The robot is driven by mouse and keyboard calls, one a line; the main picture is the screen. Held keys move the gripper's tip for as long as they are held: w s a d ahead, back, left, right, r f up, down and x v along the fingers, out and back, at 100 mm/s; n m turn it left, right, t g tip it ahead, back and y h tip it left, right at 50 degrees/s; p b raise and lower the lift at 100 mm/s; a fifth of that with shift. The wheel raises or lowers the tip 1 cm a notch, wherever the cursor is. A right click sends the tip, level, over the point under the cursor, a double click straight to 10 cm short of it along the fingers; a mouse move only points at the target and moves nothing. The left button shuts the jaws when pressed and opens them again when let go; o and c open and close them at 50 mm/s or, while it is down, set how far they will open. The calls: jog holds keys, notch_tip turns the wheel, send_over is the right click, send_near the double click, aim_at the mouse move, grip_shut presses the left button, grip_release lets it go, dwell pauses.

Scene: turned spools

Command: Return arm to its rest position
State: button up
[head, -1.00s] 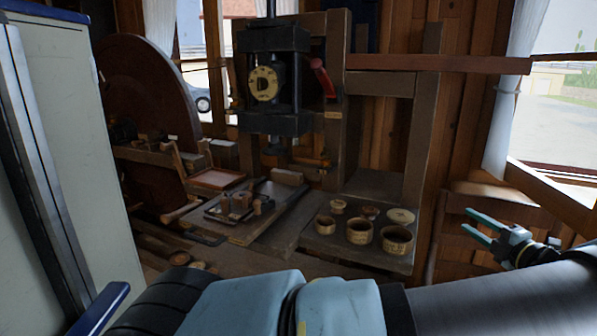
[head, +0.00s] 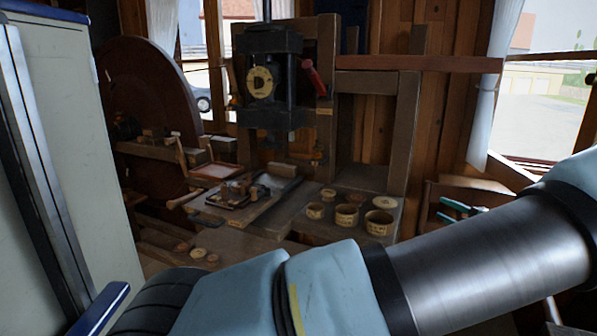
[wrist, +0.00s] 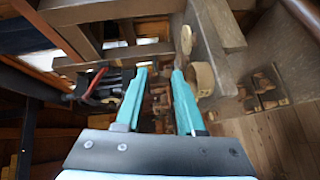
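My gripper (head: 448,209) shows in the head view at the right, mostly hidden behind my raised arm, with its teal fingers in front of a wooden frame by the window. In the wrist view my gripper (wrist: 160,73) has its two teal fingers apart, with nothing between them. My blue-grey and metal arm crosses the lower right of the head view, slanting up to the right edge.
Several turned wooden rings, including a large one (head: 379,222), stand on the bench board (head: 290,222). Left of them is a dark tray (head: 228,200) of small pieces. A black press (head: 268,80) stands behind. A pale cabinet (head: 75,150) fills the left.

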jog(key=w+a+f+m+g+h, duration=0.1)
jog(key=w+a+m+g+h, duration=0.25)
jog(key=a, duration=0.75)
jog(key=w+a+m+g, duration=0.3)
jog(key=w+a+m, duration=0.3)
jog(key=a, duration=0.4)
jog(key=s+a+r+m+g, duration=0.2)
jog(key=s+a+m+g, duration=0.7)
jog(key=s+a, duration=1.4)
notch_tip(320, 180, down, 10)
jog(key=m+b, duration=0.1)
jog(key=b, duration=0.9)
jog(key=shift+s+f+t, duration=0.25)
jog(key=shift+t, duration=0.1)
jog(key=o, duration=0.3)
jog(key=shift+a+f+m+h, duration=0.1)
jog(key=shift+f+m+h, duration=0.05)
jog(key=shift+m+h, duration=0.1)
jog(key=shift+s, duration=0.1)
jog(key=shift+c, duration=0.5)
